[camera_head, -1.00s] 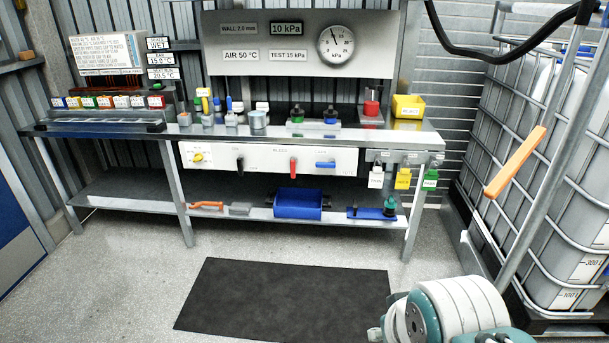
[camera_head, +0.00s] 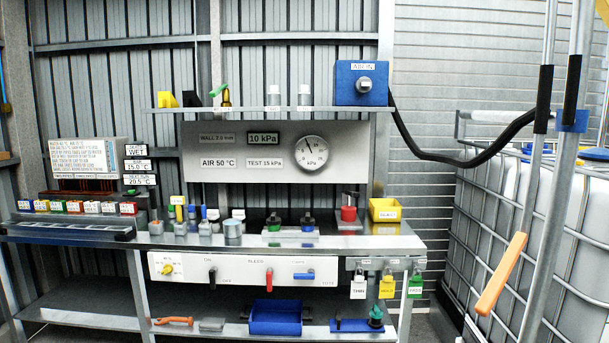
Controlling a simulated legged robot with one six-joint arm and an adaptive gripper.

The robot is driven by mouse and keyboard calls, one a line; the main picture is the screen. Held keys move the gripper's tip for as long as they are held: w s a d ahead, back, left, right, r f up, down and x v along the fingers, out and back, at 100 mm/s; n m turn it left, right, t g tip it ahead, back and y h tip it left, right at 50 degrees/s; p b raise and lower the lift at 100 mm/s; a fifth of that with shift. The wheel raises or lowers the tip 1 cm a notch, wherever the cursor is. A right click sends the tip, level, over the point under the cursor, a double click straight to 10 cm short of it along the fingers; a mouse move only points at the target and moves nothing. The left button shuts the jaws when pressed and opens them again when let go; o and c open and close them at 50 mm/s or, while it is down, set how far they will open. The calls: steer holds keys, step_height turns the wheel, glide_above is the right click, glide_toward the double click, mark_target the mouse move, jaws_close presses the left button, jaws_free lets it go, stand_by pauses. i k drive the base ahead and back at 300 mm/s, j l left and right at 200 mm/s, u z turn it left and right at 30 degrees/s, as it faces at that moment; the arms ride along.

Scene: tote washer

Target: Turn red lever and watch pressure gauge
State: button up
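The red lever (camera_head: 269,277) hangs downward on the white front panel (camera_head: 190,268) under the bench top, below the label BLEED. A black lever (camera_head: 212,278) is to its left and a blue lever (camera_head: 290,276) lies level to its right. The round pressure gauge (camera_head: 311,153), marked kPa, is on the grey back panel; its needle points up and slightly left, and the numbers are too small to read. My gripper is not in view.
The steel bench (camera_head: 390,243) holds small bottles, a red-topped device (camera_head: 348,211) and a yellow bin (camera_head: 384,209). Padlocks with tags hang at its right end. A blue box (camera_head: 361,83) with a black hose sits on the upper shelf.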

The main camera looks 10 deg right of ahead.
mark_target(269, 272)
steer(key=i+j+z, duration=0.15)
steer(key=i, duration=0.45)
steer(key=i+j+z, duration=0.1)
steer(key=i+j, duration=0.3)
steer(key=i, duration=0.15)
steer(key=i+j+z, duration=0.15)
steer(key=i+j, duration=0.2)
steer(key=i, duration=0.25)
steer(key=i+j+z, duration=0.1)
steer(key=i+j, duration=0.35)
steer(key=i, duration=0.1)
